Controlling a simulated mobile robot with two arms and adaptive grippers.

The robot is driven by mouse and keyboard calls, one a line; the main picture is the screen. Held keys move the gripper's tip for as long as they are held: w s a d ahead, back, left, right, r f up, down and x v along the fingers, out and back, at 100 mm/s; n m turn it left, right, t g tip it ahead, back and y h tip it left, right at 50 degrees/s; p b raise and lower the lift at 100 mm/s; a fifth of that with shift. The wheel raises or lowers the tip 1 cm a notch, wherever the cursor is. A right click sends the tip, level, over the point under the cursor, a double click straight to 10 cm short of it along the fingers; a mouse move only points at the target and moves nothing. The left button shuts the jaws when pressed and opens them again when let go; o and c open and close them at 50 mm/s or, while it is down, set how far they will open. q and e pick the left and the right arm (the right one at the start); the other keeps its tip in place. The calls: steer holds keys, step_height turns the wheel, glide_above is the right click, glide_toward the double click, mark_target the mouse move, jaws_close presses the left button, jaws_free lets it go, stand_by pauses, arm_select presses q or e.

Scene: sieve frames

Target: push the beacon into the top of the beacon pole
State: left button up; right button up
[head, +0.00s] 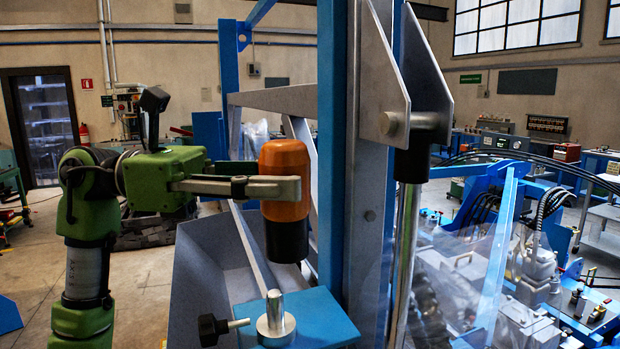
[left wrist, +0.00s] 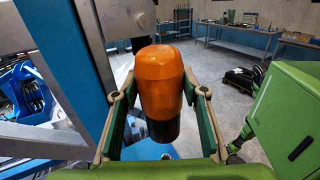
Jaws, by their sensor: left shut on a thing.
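The beacon (head: 284,162) has an orange dome and a black lower socket. My left gripper (head: 282,188) is shut around its orange part and holds it upright. In the left wrist view the beacon (left wrist: 160,80) stands between the two fingers of my left gripper (left wrist: 160,105). The beacon pole (head: 275,312) is a short metal stub with a round base on a blue plate. The beacon's black end is above the pole's top, with a small gap between them in the head view. My right gripper is not in view.
The blue plate (head: 325,318) carries the pole and a black knob (head: 210,328) at its left. A blue upright post (head: 332,150) and grey steel plates stand close to the right of the beacon. A grey chute (head: 205,275) lies below left.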

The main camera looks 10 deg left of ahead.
mark_target(265, 219)
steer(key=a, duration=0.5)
arm_select(q)
steer(key=shift+s+a, duration=0.1)
steer(key=shift+a, duration=1)
step_height(265, 219, down, 3)
steer(key=b, duration=0.3)
steer(key=shift+d+r, duration=0.1)
steer(key=shift+d, duration=0.05)
steer(key=shift+f+b, duration=0.55)
steer(key=shift+f, duration=0.15)
steer(key=shift+f+b, duration=0.3)
steer(key=shift+f, duration=0.05)
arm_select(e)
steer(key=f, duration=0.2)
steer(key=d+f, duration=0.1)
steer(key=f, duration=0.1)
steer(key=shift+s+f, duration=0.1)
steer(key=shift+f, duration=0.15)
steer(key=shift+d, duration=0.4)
